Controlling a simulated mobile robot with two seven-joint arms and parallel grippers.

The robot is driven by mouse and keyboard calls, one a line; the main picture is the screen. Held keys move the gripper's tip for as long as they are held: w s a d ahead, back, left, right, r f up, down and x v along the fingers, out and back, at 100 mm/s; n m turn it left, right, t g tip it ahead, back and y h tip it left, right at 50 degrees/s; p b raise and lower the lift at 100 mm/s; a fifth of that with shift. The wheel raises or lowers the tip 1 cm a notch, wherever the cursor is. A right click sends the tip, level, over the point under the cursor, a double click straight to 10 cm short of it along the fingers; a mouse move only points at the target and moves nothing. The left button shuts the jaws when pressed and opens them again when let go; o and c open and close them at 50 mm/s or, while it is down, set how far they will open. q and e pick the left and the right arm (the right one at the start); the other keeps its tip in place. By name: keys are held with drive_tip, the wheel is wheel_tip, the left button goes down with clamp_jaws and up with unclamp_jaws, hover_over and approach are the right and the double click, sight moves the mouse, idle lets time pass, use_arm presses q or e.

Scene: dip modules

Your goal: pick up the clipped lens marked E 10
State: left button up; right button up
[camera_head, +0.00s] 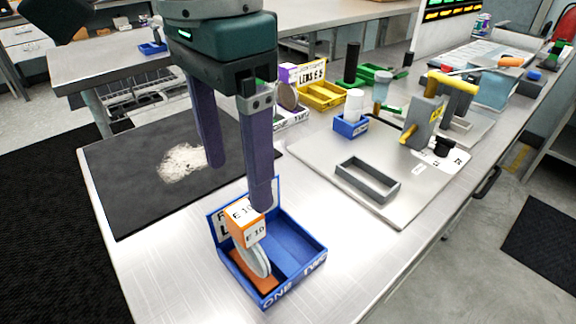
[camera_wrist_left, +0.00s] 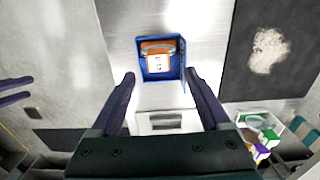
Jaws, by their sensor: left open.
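The lens clip marked E 10 (camera_head: 247,226) is an orange block with white labels. It stands in a blue tray (camera_head: 308,262), with a round pale lens (camera_head: 257,262) below it. In the left wrist view the clip (camera_wrist_left: 157,63) lies in the blue tray (camera_wrist_left: 147,73), ahead of the fingertips. My left gripper (camera_head: 238,186) is open and empty, pointing down. One finger hides part of the tray's back label in the head view. My right gripper (camera_wrist_left: 31,89) shows only at the left edge of the left wrist view, its two fingers apart.
A dark mat (camera_head: 125,185) with a pale patch lies left of the tray. A grey rectangular frame (camera_head: 367,180) sits on a metal plate (camera_head: 315,152) to the right. A yellow lens tray (camera_head: 320,95) and a small blue holder (camera_head: 350,127) stand behind. The bench beside the tray is clear.

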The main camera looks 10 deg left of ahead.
sight(243, 212)
use_arm(q)
wheel_tip(243, 212, down, 7)
drive_tip(key=shift+s+d+f, duration=0.1)
drive_tip(key=shift+f, duration=0.1)
drive_tip(key=shift+c, duration=0.2)
clamp_jaws()
idle(0.5)
